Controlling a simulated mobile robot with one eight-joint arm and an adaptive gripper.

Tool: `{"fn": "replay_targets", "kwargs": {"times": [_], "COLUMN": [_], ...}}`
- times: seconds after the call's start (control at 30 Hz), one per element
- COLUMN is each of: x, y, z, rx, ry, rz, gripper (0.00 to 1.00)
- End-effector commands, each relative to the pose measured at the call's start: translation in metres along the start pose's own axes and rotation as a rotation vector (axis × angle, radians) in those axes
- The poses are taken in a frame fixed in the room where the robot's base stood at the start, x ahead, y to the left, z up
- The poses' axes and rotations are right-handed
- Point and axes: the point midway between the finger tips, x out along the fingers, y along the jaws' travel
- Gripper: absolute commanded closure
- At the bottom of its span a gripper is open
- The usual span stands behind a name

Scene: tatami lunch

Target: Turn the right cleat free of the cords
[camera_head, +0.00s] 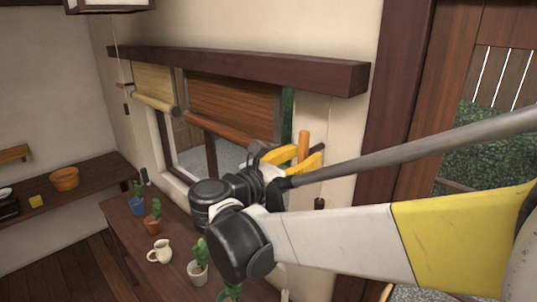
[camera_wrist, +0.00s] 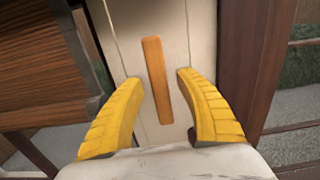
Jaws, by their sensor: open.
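An orange wooden cleat (camera_wrist: 157,80) stands near upright, slightly tilted, on the pale wall strip beside the window. Its upper part shows in the head view (camera_head: 303,142) behind my gripper. Thin cords run down the wall strip, one left (camera_wrist: 113,32) and one right (camera_wrist: 187,30) of the cleat; whether they touch it I cannot tell. My gripper (camera_wrist: 160,84) is open, with one yellow finger on each side of the cleat and a gap on both sides. In the head view my gripper (camera_head: 290,156) is at the wall right of the brown blind (camera_head: 235,105).
A pale blind (camera_head: 153,82) hangs left of the brown one under a dark beam (camera_head: 230,68). Below, a wooden counter (camera_head: 180,225) holds potted plants (camera_head: 198,265) and a white jug (camera_head: 160,251). A dark wood post (camera_head: 393,100) stands to the right.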

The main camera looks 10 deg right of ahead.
Motion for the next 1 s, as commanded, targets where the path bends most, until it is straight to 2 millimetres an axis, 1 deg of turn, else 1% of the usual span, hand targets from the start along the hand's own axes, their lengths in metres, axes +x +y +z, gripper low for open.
{"fn": "replay_targets", "kwargs": {"times": [0.07,0.17,0.27,0.5,0.6,0.7,0.8,1.0], "x": [-0.003,-0.013,-0.033,-0.087,-0.103,-0.114,-0.119,-0.120], "y": [0.000,0.001,0.001,0.001,0.001,0.001,0.000,0.000], "z": [0.000,0.000,0.000,0.000,0.000,0.000,0.000,0.000], "rx": [0.000,0.000,0.000,0.000,0.000,0.000,0.000,0.000], "ry": [0.000,0.000,0.000,0.000,0.000,0.000,0.000,0.000], "rz": [0.001,0.003,0.005,0.005,0.004,0.002,0.001,-0.001], "gripper": [0.59,0.59,0.59,0.59,0.59,0.59,0.59,0.59]}}
